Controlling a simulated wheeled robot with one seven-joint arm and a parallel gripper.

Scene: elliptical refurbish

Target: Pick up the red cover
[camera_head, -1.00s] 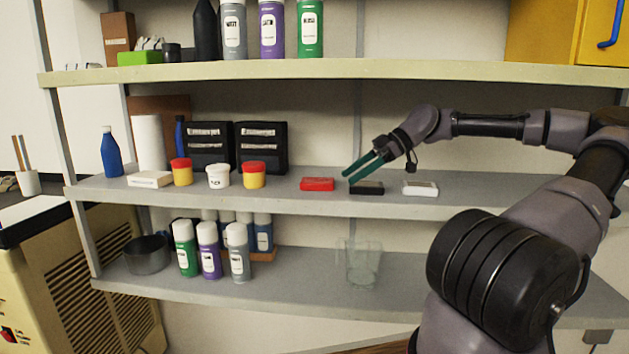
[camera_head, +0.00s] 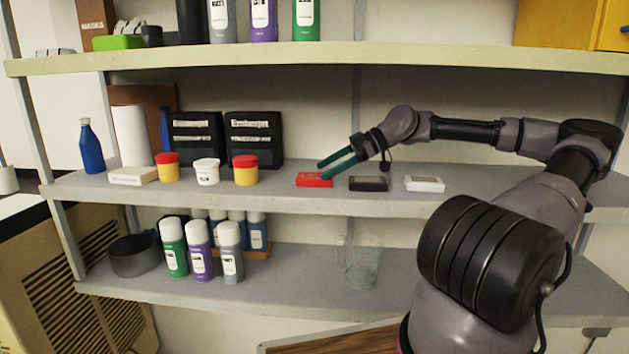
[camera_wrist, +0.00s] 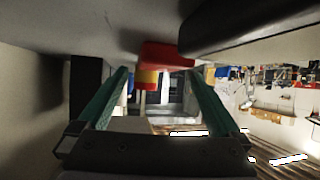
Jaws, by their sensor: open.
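The red cover (camera_head: 312,181) is a flat red block lying on the middle shelf, left of a black block. My gripper (camera_head: 320,171) has two green fingers, spread apart and empty, and comes from the right with its tips just at and above the cover. The fingers hide part of the cover's top in the head view. In the wrist view the red cover (camera_wrist: 166,54) shows ahead, between and beyond the fingertips. I cannot tell whether a finger touches it.
A black block (camera_head: 368,184) and a white block (camera_head: 424,184) lie to the right on the middle shelf (camera_head: 480,200). A yellow jar with red lid (camera_head: 245,174) stands to the left. The upper shelf (camera_head: 330,60) hangs overhead.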

